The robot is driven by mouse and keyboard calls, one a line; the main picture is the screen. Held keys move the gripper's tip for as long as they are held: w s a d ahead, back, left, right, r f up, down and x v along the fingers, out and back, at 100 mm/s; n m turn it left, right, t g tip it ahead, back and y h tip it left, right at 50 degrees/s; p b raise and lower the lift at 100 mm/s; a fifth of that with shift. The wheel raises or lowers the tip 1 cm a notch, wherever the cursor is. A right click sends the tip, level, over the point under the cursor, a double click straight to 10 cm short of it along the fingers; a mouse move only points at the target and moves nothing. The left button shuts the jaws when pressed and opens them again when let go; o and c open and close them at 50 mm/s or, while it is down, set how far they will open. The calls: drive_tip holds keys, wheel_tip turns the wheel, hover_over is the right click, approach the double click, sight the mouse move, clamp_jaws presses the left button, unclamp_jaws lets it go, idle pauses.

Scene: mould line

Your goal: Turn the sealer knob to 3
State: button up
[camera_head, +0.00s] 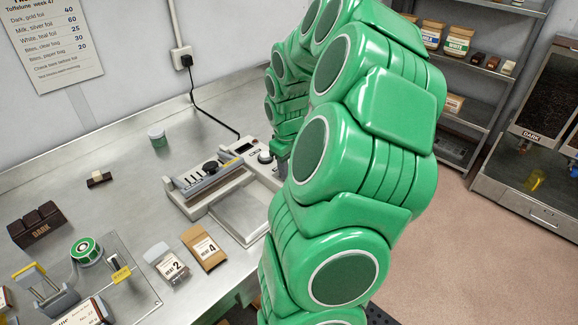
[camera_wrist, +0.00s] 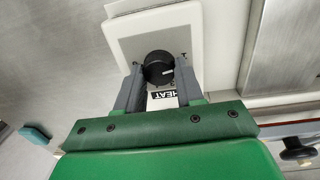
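The sealer (camera_head: 228,186) is a pale machine on the steel bench with a dark bar, a small display and a knob (camera_head: 265,157) at its right end. I cannot see clear contact. In the head view my green arm hides most of the gripper, and the dial numbers are not readable.
A black power cord (camera_head: 208,118) runs from the wall plug to behind the sealer. Shelves (camera_head: 478,75) and a dispenser (camera_head: 530,185) stand at right.

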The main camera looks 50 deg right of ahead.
drive_tip(key=c, duration=0.4)
drive_tip(key=shift+m, duration=0.3)
drive_tip(key=m, duration=0.5)
drive_tip(key=shift+d+m, duration=0.15)
drive_tip(key=shift+m, duration=0.15)
drive_tip(key=m, duration=0.5)
drive_tip(key=shift+g, duration=0.3)
drive_tip(key=m, duration=0.4)
drive_tip(key=shift+y, duration=0.3)
drive_tip(key=shift+m, duration=0.4)
